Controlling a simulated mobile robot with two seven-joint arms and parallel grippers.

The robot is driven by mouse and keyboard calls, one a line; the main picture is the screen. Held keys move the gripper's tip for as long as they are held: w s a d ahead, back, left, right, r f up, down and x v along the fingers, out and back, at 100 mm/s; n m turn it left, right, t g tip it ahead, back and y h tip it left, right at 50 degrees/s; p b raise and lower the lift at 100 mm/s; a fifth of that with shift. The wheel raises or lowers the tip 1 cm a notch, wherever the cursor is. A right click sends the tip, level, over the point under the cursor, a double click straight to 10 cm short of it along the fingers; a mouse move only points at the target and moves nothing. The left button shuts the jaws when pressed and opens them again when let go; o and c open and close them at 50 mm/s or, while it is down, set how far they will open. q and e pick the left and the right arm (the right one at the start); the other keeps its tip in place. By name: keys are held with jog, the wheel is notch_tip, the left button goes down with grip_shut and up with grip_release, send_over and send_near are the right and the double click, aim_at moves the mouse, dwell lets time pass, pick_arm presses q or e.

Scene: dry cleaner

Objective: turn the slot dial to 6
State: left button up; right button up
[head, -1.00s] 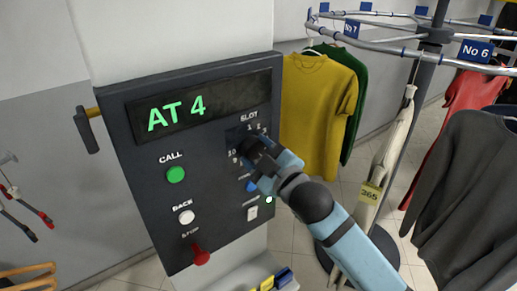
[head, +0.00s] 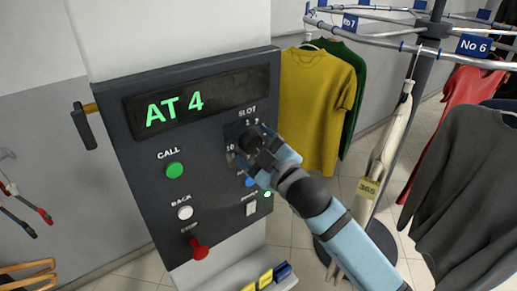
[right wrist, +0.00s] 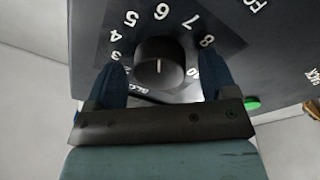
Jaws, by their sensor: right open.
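The slot dial (right wrist: 165,78) is a black round knob with a short white line on its face. It sits on a dark plate with white numerals (right wrist: 161,12), with 6 straight above it in the right wrist view. The white line stands upright in that view; I cannot tell which end is the pointer. My right gripper (head: 251,147) is open, with one finger on each side of the knob; I cannot tell whether they touch it. In the head view it hides the knob. The panel display (head: 175,107) reads "AT 4". My left gripper is not in view.
A garment rail (head: 385,30) with hanging clothes stands to the right.

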jog(key=b+v, duration=0.3)
jog(key=v, duration=1)
jog(key=shift+s+d, duration=0.3)
jog(key=s+d+f+m+g+h+p, duration=0.1)
jog(key=d+f+m+h, duration=0.25)
jog(key=f, duration=0.65)
jog(key=s+d+f+m+g+h+p, duration=0.15)
jog(key=f+m, duration=0.25)
jog(key=f, duration=0.7)
jog(key=s+d+f+m+g+h, duration=0.1)
jog(key=s+d+f+m, duration=0.1)
jog(key=s+f, duration=0.4)
jog(key=s+d+f+m+g+h, duration=0.1)
jog(key=s+d+f+m+h, duration=0.1)
jog(key=s+f, duration=0.5)
notch_tip(320, 180, down, 3)
jog(key=d+m, duration=0.1)
jog(key=d, duration=0.1)
jog(key=shift+s+d+p, duration=0.3)
jog(key=shift+s+p, duration=0.05)
jog(key=shift+p, duration=0.05)
